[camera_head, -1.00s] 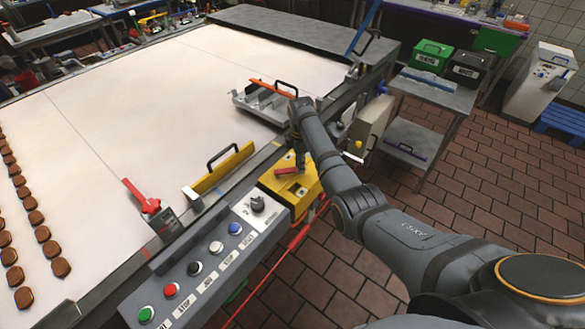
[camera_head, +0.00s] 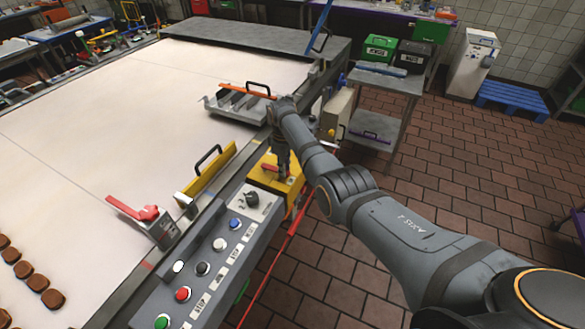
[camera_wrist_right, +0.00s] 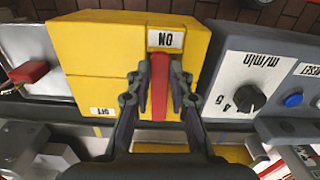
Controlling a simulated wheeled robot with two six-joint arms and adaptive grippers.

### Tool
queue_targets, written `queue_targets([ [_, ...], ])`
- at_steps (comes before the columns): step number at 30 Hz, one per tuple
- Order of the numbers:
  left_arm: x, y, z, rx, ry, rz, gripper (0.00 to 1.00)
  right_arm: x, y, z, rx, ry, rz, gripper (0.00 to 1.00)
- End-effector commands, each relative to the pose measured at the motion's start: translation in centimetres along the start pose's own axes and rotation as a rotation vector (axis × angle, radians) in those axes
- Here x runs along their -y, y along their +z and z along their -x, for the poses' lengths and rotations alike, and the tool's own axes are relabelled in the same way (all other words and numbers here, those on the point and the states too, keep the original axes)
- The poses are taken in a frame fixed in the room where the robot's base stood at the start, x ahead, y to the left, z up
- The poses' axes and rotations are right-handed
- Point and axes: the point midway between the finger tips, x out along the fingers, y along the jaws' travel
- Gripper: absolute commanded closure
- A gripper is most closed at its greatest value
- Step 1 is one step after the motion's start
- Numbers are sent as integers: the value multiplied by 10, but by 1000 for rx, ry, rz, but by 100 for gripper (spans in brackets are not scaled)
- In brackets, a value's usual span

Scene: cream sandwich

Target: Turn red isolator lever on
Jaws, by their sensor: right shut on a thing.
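The yellow isolator box (camera_head: 268,175) stands on the near side of the conveyor, beside the grey control panel. In the right wrist view its yellow face (camera_wrist_right: 95,50) carries an ON label (camera_wrist_right: 166,39) and an OFF label (camera_wrist_right: 102,111). The red lever (camera_wrist_right: 159,85) stands upright in that view, its tip just below the ON label and away from OFF. My right gripper (camera_wrist_right: 160,90) is shut on the red lever, one finger on each side. In the head view my right gripper (camera_head: 282,160) reaches down over the box and partly hides the lever (camera_head: 291,181). My left gripper is out of view.
The grey control panel (camera_head: 212,260) with coloured buttons and a black knob (camera_head: 252,199) adjoins the box. A yellow guide with a black handle (camera_head: 208,178) and another red lever (camera_head: 133,208) sit along the conveyor edge. Brown tiled floor (camera_head: 440,160) lies open to the right.

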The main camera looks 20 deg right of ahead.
Motion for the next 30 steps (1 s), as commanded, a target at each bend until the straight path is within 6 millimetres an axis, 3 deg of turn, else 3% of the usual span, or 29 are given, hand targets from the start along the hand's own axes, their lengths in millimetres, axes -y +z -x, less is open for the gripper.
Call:
queue_targets([
  [6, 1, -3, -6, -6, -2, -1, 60, 7, -11, -1, -1, -1, -39, 100],
  [21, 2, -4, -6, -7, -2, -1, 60, 9, -13, -1, 0, -3, -55, 100],
  [22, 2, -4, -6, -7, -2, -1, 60, 9, -13, -1, 0, -3, -55, 78],
  [27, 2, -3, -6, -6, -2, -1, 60, 9, -13, 0, 0, -2, -54, 57],
  [30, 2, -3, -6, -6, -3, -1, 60, 8, -13, 0, 0, -1, -54, 57],
])
